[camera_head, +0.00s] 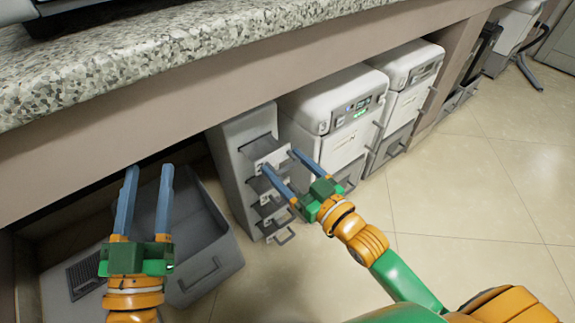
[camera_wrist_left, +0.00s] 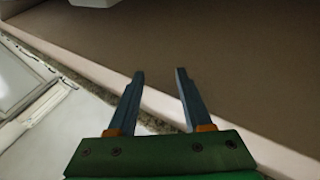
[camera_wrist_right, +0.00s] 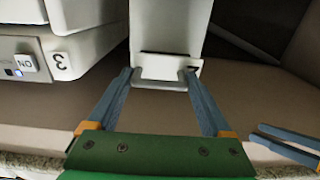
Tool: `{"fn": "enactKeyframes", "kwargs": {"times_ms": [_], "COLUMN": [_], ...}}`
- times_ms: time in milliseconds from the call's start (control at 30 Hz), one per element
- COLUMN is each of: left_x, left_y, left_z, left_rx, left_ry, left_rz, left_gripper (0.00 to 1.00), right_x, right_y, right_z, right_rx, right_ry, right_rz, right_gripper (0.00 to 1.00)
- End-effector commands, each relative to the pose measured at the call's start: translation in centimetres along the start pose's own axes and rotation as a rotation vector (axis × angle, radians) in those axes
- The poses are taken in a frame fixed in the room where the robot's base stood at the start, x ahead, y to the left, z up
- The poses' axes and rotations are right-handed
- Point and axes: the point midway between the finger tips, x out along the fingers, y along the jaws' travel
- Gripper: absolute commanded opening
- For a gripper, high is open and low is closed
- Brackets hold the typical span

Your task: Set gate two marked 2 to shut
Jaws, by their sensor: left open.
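The grey rack (camera_head: 229,160) stands under the counter, with several pale gates and handles stacked on its front. No number 2 is readable, so I cannot tell which gate is gate two. My right gripper (camera_head: 279,158) is open, its fingertips at the rack's upper gate and partly covering it. My left gripper (camera_head: 148,167) is open and empty, left of the rack and above a grey bin.
Two white machines (camera_head: 322,103) stand right of the rack. The grey bin (camera_head: 213,270) is at lower left. The speckled counter (camera_head: 150,50) overhangs the rack from above. The tiled floor (camera_head: 470,210) at right is clear.

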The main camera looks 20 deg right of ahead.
Motion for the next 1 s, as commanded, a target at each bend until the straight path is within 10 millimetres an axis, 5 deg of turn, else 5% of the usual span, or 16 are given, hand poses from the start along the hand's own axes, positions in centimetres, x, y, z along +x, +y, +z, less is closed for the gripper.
{"fn": "enactKeyframes", "kwargs": {"times_ms": [33,300,467,800,1000], "left_x": [0.0,0.0,0.0,-1.8,-2.5], "left_y": [0.0,0.0,0.0,-0.8,-1.0], "left_z": [0.0,0.1,0.1,7.2,8.7], "left_rx": [0.000,-0.001,-0.001,-0.004,-0.006], "left_ry": [0.000,-0.002,-0.012,-0.404,-0.482], "left_rz": [0.000,0.000,0.000,-0.022,-0.025], "left_gripper": [0.50,0.50,0.50,0.50,0.50], "right_x": [0.0,0.0,0.2,4.8,6.5], "right_y": [0.0,0.0,0.0,0.1,0.0], "right_z": [0.0,0.0,-0.1,-0.2,-0.1], "right_rx": [0.000,0.000,0.000,0.002,0.000], "right_ry": [0.000,0.000,0.001,0.001,0.001], "right_rz": [0.000,0.000,0.000,0.001,0.000], "right_gripper": [0.68,0.00,0.00,0.00,0.00]}}
